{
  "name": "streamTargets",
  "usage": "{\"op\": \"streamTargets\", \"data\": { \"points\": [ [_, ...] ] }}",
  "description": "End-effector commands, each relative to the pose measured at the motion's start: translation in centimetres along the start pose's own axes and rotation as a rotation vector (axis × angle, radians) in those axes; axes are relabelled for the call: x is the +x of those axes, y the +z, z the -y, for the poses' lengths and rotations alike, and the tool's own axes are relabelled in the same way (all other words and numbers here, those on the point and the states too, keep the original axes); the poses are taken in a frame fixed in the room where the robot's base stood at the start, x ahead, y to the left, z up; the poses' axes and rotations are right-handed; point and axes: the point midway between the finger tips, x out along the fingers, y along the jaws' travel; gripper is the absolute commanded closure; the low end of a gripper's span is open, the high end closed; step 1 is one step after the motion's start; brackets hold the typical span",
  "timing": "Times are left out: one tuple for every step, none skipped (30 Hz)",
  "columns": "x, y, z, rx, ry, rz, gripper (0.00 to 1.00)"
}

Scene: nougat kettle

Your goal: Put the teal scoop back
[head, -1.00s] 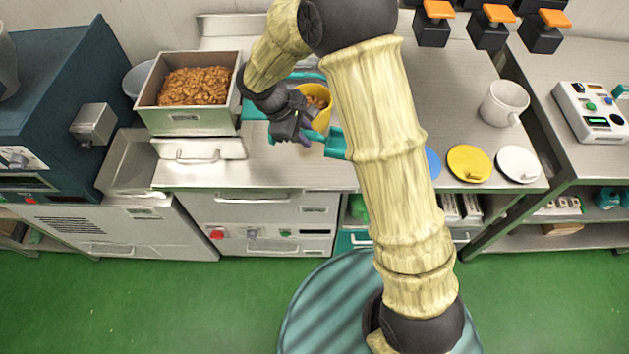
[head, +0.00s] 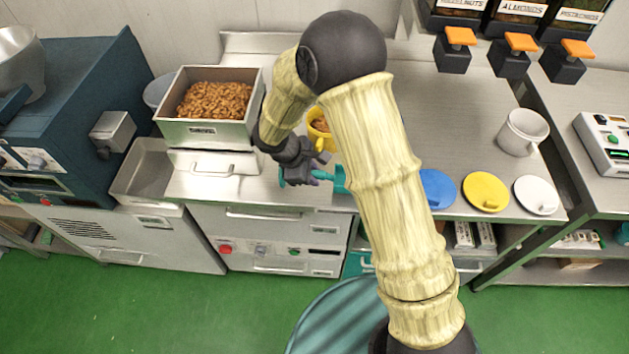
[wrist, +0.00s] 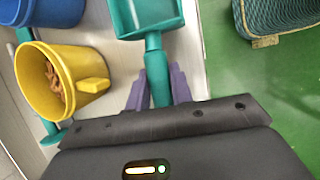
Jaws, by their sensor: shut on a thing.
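The teal scoop (wrist: 150,20) shows in the wrist view with its pan beyond my gripper and its handle (wrist: 157,75) between the purple fingers. My gripper (wrist: 157,88) is shut on that handle. In the head view my gripper (head: 308,178) is above the front part of the steel counter. The scoop's pan (head: 341,180) sticks out to its right, and a bit of teal shows on its left. I cannot tell whether the scoop touches the counter. Part of it is hidden by the gripper.
A yellow container of nuts (head: 316,135) stands just behind my gripper, with a blue container (wrist: 48,32) beside it. A steel bin of nuts (head: 212,132) is at the left. Blue (head: 437,188), yellow (head: 486,191) and white (head: 536,194) lids lie right. A white mug (head: 522,132) stands behind them.

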Motion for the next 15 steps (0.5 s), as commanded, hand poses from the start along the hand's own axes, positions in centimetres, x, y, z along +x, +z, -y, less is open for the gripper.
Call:
{"op": "streamTargets", "data": {
  "points": [
    [0.0,0.0,0.0,0.001,0.001,-0.001,1.0],
    [0.0,0.0,0.0,0.001,0.001,-0.001,1.0],
    [0.0,0.0,0.0,0.001,0.001,-0.001,1.0],
    [0.0,0.0,0.0,0.001,0.001,-0.001,1.0],
    [-0.1,0.0,0.0,0.001,0.001,-0.001,1.0],
    [0.0,0.0,0.0,0.001,0.001,-0.001,1.0],
    [0.0,0.0,0.0,0.001,0.001,-0.001,1.0],
    [0.1,-0.1,0.0,0.001,0.0,0.0,1.0],
    [0.4,-0.2,0.1,0.0,-0.001,0.0,1.0],
    [0.7,-0.3,0.2,0.0,-0.002,0.0,1.0],
    [1.0,-0.4,0.3,-0.001,-0.002,0.0,1.0],
    [1.5,-0.6,0.4,-0.002,-0.002,0.001,1.0],
    [2.0,-0.8,0.5,-0.001,-0.002,0.002,1.0],
    [2.3,-1.0,0.6,-0.001,-0.002,0.002,1.0],
    [2.8,-1.2,0.7,-0.002,-0.002,0.001,1.0]
  ]
}}
